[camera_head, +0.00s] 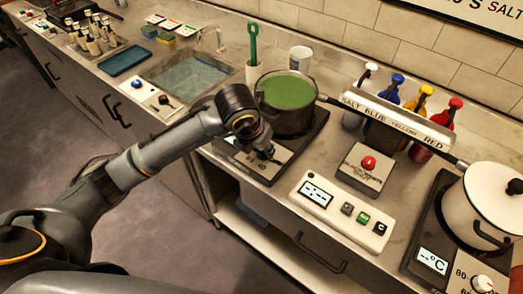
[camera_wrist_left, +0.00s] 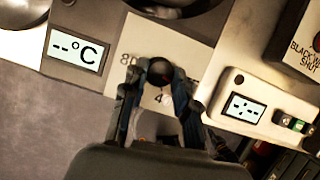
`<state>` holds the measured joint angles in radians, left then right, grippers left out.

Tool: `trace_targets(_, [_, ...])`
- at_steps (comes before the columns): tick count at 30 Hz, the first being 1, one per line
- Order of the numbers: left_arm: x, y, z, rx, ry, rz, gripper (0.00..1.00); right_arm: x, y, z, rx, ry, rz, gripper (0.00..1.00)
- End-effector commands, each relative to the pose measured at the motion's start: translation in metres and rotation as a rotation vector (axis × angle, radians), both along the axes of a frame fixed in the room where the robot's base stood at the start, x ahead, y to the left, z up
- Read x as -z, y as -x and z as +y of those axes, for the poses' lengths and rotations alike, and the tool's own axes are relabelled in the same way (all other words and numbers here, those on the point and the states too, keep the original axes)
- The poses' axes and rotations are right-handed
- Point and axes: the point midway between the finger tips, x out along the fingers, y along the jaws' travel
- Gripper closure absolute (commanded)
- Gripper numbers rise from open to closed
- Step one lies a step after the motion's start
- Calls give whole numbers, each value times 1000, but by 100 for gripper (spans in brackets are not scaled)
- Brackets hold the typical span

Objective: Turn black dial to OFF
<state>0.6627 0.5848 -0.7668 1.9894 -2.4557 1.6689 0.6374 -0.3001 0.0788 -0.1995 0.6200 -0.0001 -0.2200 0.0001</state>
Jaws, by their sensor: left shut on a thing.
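The black dial (camera_wrist_left: 160,71) is on the pale front panel of the left hot plate, between numbers such as 80 and 40. My left gripper (camera_wrist_left: 155,85) is shut on it, with one finger on each side. In the head view, my left gripper (camera_head: 265,152) is over that panel and hides the dial there. The dial's pointer and any OFF mark are not readable. A display (camera_wrist_left: 75,48) beside it reads "--°C". My right gripper is in neither view.
A pot of green liquid (camera_head: 289,91) stands on the left hot plate, close behind my left gripper. A white timer box (camera_head: 340,212) and a box with a red button (camera_head: 366,170) are to the right. A white lidded pot (camera_head: 468,212) stands farther right.

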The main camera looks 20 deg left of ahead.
Motion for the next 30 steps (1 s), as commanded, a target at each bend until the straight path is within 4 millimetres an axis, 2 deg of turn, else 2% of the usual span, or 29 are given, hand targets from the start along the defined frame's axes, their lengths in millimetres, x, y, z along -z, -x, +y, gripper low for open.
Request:
trace_targets(3, [2,0,-1,-89,0,-3,100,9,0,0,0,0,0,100])
trace_targets(13, [0,0,-2,-257,1,-3,100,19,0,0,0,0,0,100])
trace_targets(30, [-1,0,-3,-306,2,-1,100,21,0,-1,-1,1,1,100])
